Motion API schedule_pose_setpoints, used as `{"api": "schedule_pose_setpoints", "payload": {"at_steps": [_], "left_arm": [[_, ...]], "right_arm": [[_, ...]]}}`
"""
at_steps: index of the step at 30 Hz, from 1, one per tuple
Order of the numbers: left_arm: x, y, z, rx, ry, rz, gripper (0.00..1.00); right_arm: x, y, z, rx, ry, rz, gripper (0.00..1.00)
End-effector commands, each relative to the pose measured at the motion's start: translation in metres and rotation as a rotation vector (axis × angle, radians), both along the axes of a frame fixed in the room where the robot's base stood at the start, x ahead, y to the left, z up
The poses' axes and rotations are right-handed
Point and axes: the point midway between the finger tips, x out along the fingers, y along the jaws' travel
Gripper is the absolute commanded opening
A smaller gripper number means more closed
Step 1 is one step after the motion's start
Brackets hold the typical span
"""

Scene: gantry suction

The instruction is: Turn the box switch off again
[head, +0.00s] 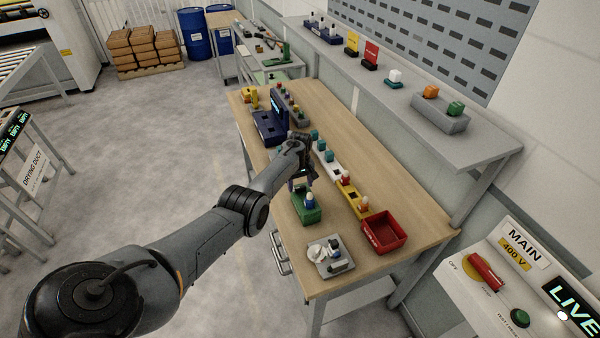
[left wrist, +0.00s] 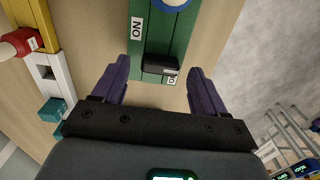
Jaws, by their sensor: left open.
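The green switch box (head: 306,210) stands on the wooden bench with a blue and white part on top. In the left wrist view the green box (left wrist: 181,40) carries a black switch piece (left wrist: 160,66). An ON label (left wrist: 137,27) sits at one end, and a second label (left wrist: 171,80) beside the black piece is partly hidden. My left gripper (head: 299,184) is just above the box in the head view. In the left wrist view its open fingers (left wrist: 159,72) stand on either side of the box's end, with gaps on both sides. My right gripper is not in view.
A red bin (head: 383,233), a grey tray with small items (head: 331,262), and yellow and white blocks (head: 350,196) crowd the bench nearby. A dark blue box (head: 268,128) stands behind. A main power panel (head: 510,275) is at the lower right.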

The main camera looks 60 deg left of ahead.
Motion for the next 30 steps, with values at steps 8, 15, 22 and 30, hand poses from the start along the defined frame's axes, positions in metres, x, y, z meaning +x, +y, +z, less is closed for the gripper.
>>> {"api": "schedule_pose_setpoints", "payload": {"at_steps": [8, 15, 22, 30], "left_arm": [[0.000, 0.000, 0.048, 0.002, -0.002, -0.001, 0.72], [0.000, 0.000, 0.081, 0.002, -0.001, -0.001, 0.72], [0.000, 0.000, 0.096, 0.000, 0.000, -0.001, 0.72], [0.000, 0.000, 0.098, 0.000, 0.000, 0.000, 0.72]], "right_arm": [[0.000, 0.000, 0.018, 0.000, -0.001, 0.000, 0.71], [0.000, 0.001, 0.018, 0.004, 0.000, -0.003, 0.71], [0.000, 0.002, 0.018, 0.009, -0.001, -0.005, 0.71], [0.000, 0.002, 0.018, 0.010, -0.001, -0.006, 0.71]]}}
